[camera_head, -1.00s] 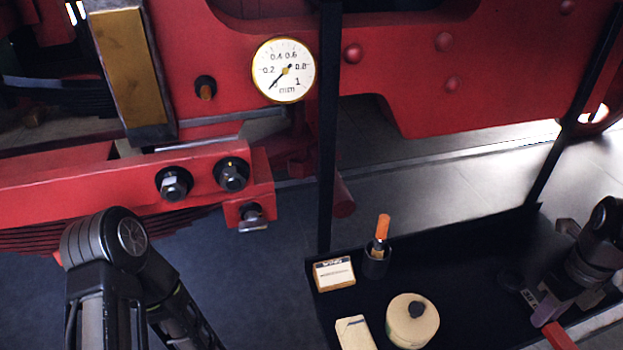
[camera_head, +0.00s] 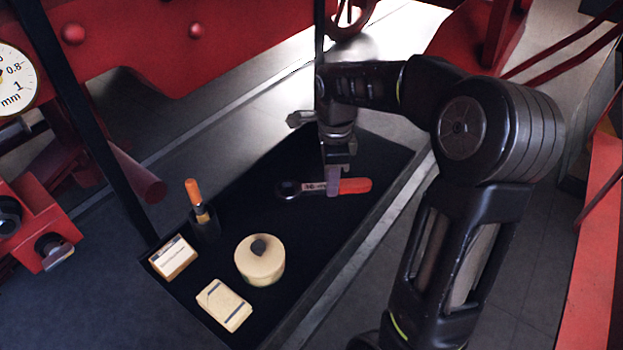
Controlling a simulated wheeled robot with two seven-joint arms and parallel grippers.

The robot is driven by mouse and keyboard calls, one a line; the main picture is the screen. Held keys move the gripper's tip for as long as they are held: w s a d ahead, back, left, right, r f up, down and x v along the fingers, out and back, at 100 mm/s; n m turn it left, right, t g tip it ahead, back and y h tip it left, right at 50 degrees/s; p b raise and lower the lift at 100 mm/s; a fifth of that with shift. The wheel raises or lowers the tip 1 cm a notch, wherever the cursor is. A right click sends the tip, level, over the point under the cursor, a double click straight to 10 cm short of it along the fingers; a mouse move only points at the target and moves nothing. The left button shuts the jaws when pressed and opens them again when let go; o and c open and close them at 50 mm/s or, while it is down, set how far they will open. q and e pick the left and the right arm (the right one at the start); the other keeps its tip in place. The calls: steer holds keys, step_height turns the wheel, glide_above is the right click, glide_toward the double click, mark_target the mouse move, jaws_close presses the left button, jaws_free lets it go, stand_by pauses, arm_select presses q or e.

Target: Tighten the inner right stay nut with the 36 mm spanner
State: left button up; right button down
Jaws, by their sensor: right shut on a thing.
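A spanner with a red handle (camera_head: 356,186) and a dark ring head (camera_head: 288,189) is at the far part of the black tray (camera_head: 300,240). Small marking on its shank is too small to read surely. My right gripper (camera_head: 333,182) points down and is shut on the spanner's shank, beside the red handle. I cannot tell whether the spanner touches the tray. At the left edge, a dark nut (camera_head: 9,214) and another bolt end (camera_head: 53,249) sit on the red bracket (camera_head: 40,215); the frame cuts this group off. My left gripper is out of view.
The tray also holds an orange-tipped tool in a dark cup (camera_head: 205,222), a small labelled box (camera_head: 173,258), a round beige tin (camera_head: 259,260) and a pale block (camera_head: 224,304). A dark upright post (camera_head: 90,130) stands between tray and bracket. A dial gauge (camera_head: 14,82) shows at upper left.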

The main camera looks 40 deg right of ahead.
steer(key=w+a+n, duration=0.2)
steer(key=n, duration=0.1)
steer(key=w+a+n, duration=0.3)
steer(key=n, duration=0.1)
steer(key=w+a+n, duration=0.3)
steer(key=n, duration=0.1)
steer(key=shift+r, duration=0.4)
steer(key=w+a+n, duration=0.6)
steer(key=a+n, duration=0.6)
steer(key=n, duration=0.1)
steer(key=shift+r, duration=0.4)
